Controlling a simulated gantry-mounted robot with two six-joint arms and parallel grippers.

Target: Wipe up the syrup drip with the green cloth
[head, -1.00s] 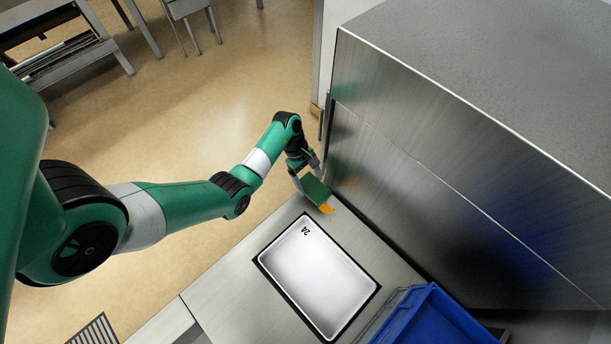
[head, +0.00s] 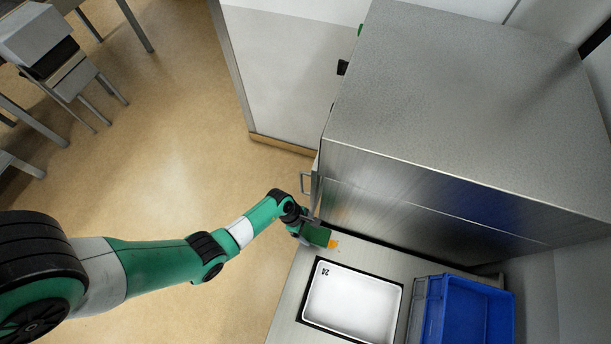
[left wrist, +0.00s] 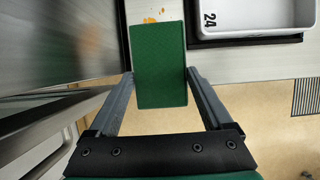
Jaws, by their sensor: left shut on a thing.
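My left gripper (head: 308,232) is shut on the green cloth (head: 317,236), at the counter's far left corner beside the steel hood. In the left wrist view the cloth (left wrist: 160,68) is a flat green rectangle between the two fingers (left wrist: 160,78). The orange syrup drip (head: 333,243) shows just right of the cloth on the counter. My right gripper is in no view.
A white tray marked 24 (head: 352,303) sits in a dark-framed opening in the steel counter (head: 291,298). A blue crate (head: 470,312) stands to its right. The steel hood (head: 450,110) with a side handle (head: 304,183) rises close behind the gripper.

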